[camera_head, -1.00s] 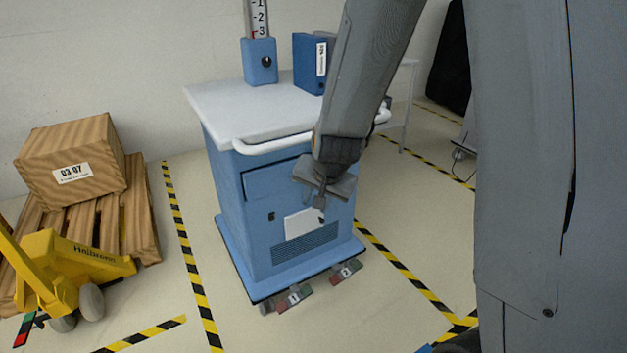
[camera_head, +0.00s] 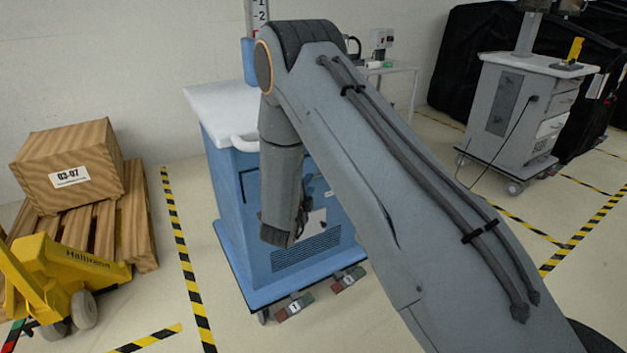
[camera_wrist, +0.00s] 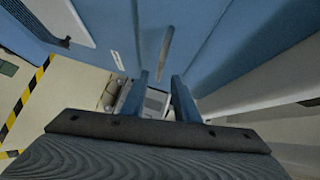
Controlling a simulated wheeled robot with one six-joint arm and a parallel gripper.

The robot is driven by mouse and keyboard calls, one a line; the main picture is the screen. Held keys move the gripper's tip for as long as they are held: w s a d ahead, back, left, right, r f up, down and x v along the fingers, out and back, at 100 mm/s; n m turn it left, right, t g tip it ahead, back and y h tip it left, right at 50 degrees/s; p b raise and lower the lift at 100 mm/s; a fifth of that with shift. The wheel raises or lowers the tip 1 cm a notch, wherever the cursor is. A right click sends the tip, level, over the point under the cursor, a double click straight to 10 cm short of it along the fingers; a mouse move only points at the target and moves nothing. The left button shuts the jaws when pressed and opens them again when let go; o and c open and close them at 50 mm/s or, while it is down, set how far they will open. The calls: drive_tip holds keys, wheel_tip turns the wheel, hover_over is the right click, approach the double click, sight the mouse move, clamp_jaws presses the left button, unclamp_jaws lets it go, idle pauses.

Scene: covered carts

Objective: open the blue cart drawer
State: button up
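The blue cart (camera_head: 228,195) stands left of centre in the head view with a white top. Its drawer (camera_head: 248,186) is largely hidden behind my arm, and it looks closed. In the wrist view the blue front (camera_wrist: 205,20) fills the upper part. A thin grey bar (camera_wrist: 166,50), which looks like the drawer handle, stands out there just beyond my fingertips. My gripper (camera_wrist: 159,76) is open, its two fingers apart with nothing between them. The bar lies ahead of the gap, and I cannot tell whether the fingers touch it. My arm hides the gripper in the head view.
A wooden crate (camera_head: 70,170) on a pallet and a yellow pallet jack (camera_head: 75,270) stand at left. A grey cart (camera_head: 510,110) stands at back right.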

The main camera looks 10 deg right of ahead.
drive_tip(key=r+x, duration=0.1)
drive_tip(key=x, duration=0.5)
drive_tip(key=shift+f, duration=0.5)
clamp_jaws()
